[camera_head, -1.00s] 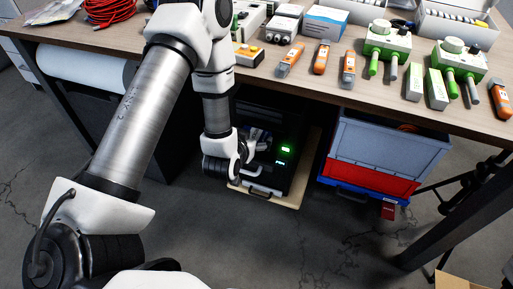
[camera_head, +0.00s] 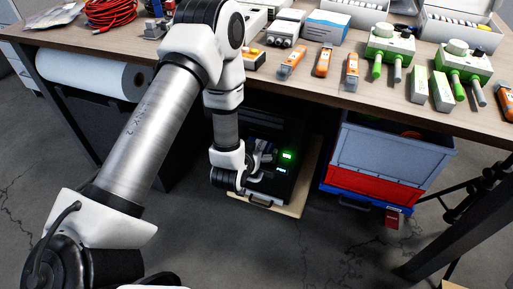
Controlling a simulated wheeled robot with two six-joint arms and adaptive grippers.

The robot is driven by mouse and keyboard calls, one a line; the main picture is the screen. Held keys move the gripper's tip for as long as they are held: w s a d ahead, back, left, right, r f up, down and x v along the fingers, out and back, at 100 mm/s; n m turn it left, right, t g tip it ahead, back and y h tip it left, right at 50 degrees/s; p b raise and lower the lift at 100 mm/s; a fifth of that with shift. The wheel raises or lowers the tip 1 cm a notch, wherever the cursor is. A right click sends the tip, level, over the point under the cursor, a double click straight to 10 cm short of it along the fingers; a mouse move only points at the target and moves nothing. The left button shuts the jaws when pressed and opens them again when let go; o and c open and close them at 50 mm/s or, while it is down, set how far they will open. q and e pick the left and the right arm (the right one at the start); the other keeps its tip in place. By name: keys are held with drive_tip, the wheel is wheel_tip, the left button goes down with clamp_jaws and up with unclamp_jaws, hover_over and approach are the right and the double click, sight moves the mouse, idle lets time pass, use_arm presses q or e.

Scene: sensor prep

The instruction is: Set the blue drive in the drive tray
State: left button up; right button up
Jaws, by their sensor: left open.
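My left gripper (camera_head: 264,161) is open, low under the workbench, in front of a black machine (camera_head: 283,190). Its fingers point right, towards the machine's front, near a lit green display (camera_head: 287,156) and a smaller pale blue light (camera_head: 281,171). I cannot tell whether the fingers touch anything. My wrist and forearm hide the left part of the machine. I cannot make out the blue drive or the drive tray for certain. My right gripper is not in view.
The machine stands on a pale wooden board (camera_head: 296,206). To its right is a grey crate (camera_head: 380,152) on a red one (camera_head: 372,185). The workbench top (camera_head: 330,88) overhangs them and carries orange and green instruments. The floor in front is clear.

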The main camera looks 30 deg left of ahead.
use_arm(q)
drive_tip(key=shift+r, duration=0.2)
drive_tip(key=p+v, duration=0.7)
drive_tip(key=v, duration=0.4)
drive_tip(key=shift+s+r+p, duration=0.2)
drive_tip(key=shift+r+p, duration=0.1)
drive_tip(key=shift+p, duration=0.1)
drive_tip(key=s+d+f+m+g+h, duration=0.1)
drive_tip(key=s+d+f+g, duration=0.2)
drive_tip(key=s+f+g, duration=0.3)
drive_tip(key=s+d+f+m+g+h, duration=0.1)
drive_tip(key=s+f+g, duration=0.4)
drive_tip(key=s, duration=0.7)
wheel_tip(320, 180, down, 2)
drive_tip(key=shift+s+d+f+g+h, duration=0.25)
drive_tip(key=shift+d+g+h, duration=0.2)
drive_tip(key=shift+d, duration=0.55)
